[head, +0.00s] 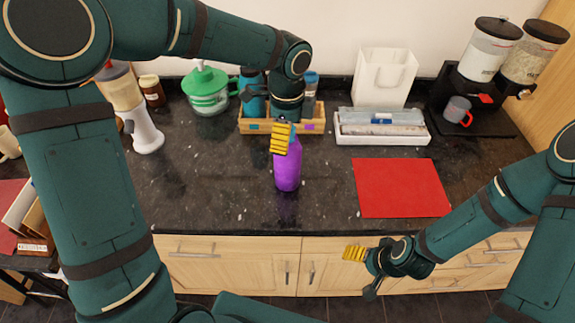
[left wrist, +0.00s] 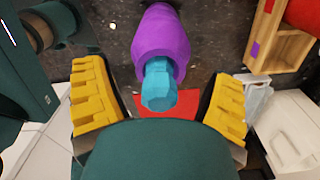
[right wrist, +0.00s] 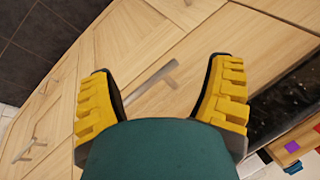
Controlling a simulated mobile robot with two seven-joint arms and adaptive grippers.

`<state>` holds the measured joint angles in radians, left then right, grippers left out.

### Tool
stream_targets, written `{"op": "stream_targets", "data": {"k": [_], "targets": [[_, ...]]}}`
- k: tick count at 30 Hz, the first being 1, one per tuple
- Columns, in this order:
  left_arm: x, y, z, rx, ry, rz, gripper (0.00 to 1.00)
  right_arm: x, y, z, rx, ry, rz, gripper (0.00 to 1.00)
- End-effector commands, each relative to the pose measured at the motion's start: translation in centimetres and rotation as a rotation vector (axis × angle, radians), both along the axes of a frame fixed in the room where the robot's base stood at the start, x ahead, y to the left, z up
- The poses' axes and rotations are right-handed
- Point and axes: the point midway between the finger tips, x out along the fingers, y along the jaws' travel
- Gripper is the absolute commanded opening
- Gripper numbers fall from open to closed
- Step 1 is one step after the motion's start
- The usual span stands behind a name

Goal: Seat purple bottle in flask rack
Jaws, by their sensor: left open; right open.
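The purple bottle (head: 288,172) stands upright on the dark granite counter. In the left wrist view the purple bottle (left wrist: 160,45) shows its blue cap between and just beyond the fingers. My left gripper (head: 284,138) is open at the bottle's top, hiding its cap in the head view; its fingers also frame the left wrist view (left wrist: 160,105). The wooden flask rack (head: 310,125) stands behind the bottle, with coloured squares on its front and bottles in it, partly hidden by my left arm. My right gripper (head: 362,268) is open and empty in front of the cabinets.
A red mat (head: 402,188) lies right of the bottle. A green-lidded jar (head: 206,92) stands left of the rack. Cereal dispensers (head: 490,50) fill the right corner. Counter left of the bottle is clear.

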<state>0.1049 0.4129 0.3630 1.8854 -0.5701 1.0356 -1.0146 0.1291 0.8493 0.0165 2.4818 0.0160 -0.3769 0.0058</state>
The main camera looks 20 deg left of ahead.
Motion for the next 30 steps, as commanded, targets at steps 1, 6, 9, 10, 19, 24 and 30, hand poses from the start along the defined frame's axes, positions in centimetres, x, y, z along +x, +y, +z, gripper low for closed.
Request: {"op": "stream_targets", "data": {"k": [1,6,9,10,19,24,30], "targets": [[0.0,0.0,-0.9,0.000,0.002,0.000,0.84,0.0,0.0,-0.2,0.000,0.000,0.000,0.80],[0.0,0.0,-2.0,0.000,-0.001,0.000,0.84,0.0,0.0,-0.4,-0.001,0.000,0.000,0.80],[0.0,0.0,-2.1,0.000,-0.001,0.000,0.84,0.0,0.0,-0.3,-0.001,0.000,0.000,0.80],[0.0,0.0,-2.1,0.000,-0.001,0.000,0.84,0.0,0.0,-0.3,-0.001,0.000,0.000,0.80],[0.0,0.0,-2.0,0.000,-0.001,0.000,0.13,0.0,0.0,-0.3,-0.001,0.000,0.000,0.80],[0.1,0.0,-2.0,0.000,-0.002,0.000,0.04,0.0,0.0,-0.3,-0.001,0.000,0.000,0.80],[0.1,0.0,-1.4,0.000,-0.005,0.001,0.03,0.0,0.0,-0.2,0.000,0.000,0.000,0.80]]}}
